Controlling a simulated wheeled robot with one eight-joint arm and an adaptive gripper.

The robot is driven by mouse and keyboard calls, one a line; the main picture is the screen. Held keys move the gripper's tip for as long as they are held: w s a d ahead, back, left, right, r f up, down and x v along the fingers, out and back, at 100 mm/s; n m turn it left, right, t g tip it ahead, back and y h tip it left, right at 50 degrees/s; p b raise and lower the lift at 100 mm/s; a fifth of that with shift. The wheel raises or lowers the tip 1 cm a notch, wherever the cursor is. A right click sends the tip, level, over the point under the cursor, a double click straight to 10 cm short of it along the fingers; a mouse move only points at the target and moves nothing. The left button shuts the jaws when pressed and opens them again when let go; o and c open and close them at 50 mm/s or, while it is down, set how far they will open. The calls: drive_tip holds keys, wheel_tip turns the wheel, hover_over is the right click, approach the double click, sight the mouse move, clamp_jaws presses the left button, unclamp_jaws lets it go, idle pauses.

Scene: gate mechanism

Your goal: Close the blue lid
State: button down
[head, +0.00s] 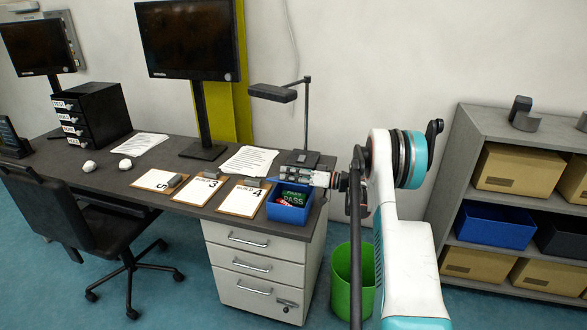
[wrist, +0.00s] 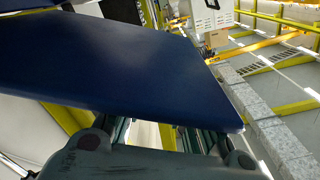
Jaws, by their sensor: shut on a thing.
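A small blue box (head: 290,214) stands on the right end of the desk, with a green "PASS" item (head: 294,198) and something red inside. Its top is uncovered. My gripper (head: 299,176) is just above the box's back edge, reaching in from the right. In the wrist view a flat dark blue panel, the blue lid (wrist: 115,65), fills the upper left, right in front of my gripper (wrist: 165,135). My gripper is shut on the lid near its edge; the fingertips are mostly hidden by it.
The grey desk (head: 110,190) holds clipboards (head: 241,199), papers, monitors and a desk lamp (head: 273,93) close behind my gripper. A green bin (head: 345,285) stands right of the white drawers (head: 253,263). A shelf (head: 452,170) with boxes is farther right.

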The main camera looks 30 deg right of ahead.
drive_tip(key=f+n, duration=0.1)
drive_tip(key=s+a+f+n, duration=0.1)
drive_tip(key=f, duration=0.1)
drive_tip(key=f+n, duration=0.1)
drive_tip(key=n, duration=0.1)
drive_tip(key=shift+s+a+f, duration=0.2)
drive_tip(key=shift+s+a, duration=0.15)
drive_tip(key=shift+s, duration=0.05)
drive_tip(key=shift+s+a+f, duration=0.1)
drive_tip(key=shift+f, duration=0.2)
drive_tip(key=shift+s+a+f, duration=0.15)
drive_tip(key=shift+f, duration=0.7)
drive_tip(key=c, duration=1.3)
unclamp_jaws()
drive_tip(key=shift+s, duration=0.1)
drive_tip(key=shift+c, duration=0.2)
drive_tip(key=shift+s, duration=0.1)
drive_tip(key=v, duration=1.2)
